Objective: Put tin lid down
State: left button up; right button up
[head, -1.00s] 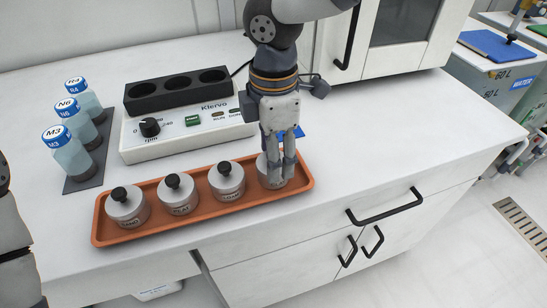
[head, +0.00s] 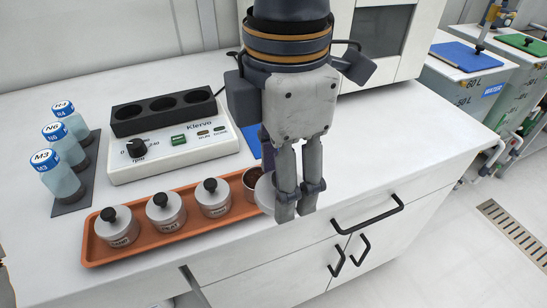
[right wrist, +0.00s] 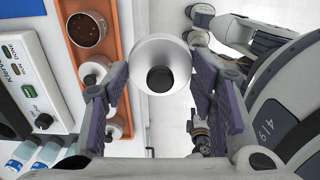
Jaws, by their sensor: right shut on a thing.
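My right gripper (head: 298,205) is shut on a grey metal tin lid (head: 265,192). In the right wrist view the lid (right wrist: 143,60), with its black knob, sits between the fingers (right wrist: 161,85). The lid is in the air, to the right of the open tin (head: 250,183) and apart from it. The open tin holds dark brown grains, seen from above in the right wrist view (right wrist: 87,29). It stands at the right end of the orange tray (head: 101,258), partly hidden by the lid and gripper. My left gripper is out of view.
Three lidded tins, including the nearest (head: 213,198), stand in the tray's row. Behind are the Klervo device (head: 173,158) with a black three-hole block (head: 163,113) and several blue-capped bottles (head: 63,175). White worktop (head: 395,155) is free to the right.

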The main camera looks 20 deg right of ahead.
jog(key=w+d+f, duration=0.4)
jog(key=w, duration=0.1)
jog(key=w+d+f, duration=0.4)
jog(key=d, duration=0.1)
jog(key=w+d+f, duration=0.3)
jog(key=w+d, duration=0.1)
jog(key=w, duration=0.1)
jog(key=shift+w+d+f+b, duration=0.3)
jog(key=shift+f, duration=0.1)
jog(key=shift+w+d+f, duration=0.15)
jog(key=shift+w+f, duration=0.05)
jog(key=shift+f, duration=0.05)
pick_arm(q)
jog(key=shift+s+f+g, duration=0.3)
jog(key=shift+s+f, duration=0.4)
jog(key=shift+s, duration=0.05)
pick_arm(e)
jog(key=shift+w+d+f, duration=0.1)
jog(key=shift+w+f, duration=0.1)
jog(key=shift+f, duration=0.75)
jog(key=shift+w+d+f, duration=0.1)
jog(key=shift+w+f, duration=0.1)
jog(key=shift+f, duration=0.7)
jog(key=shift+f, duration=0.15)
jog(key=o, duration=0.8)
jog(key=shift+o, duration=0.2)
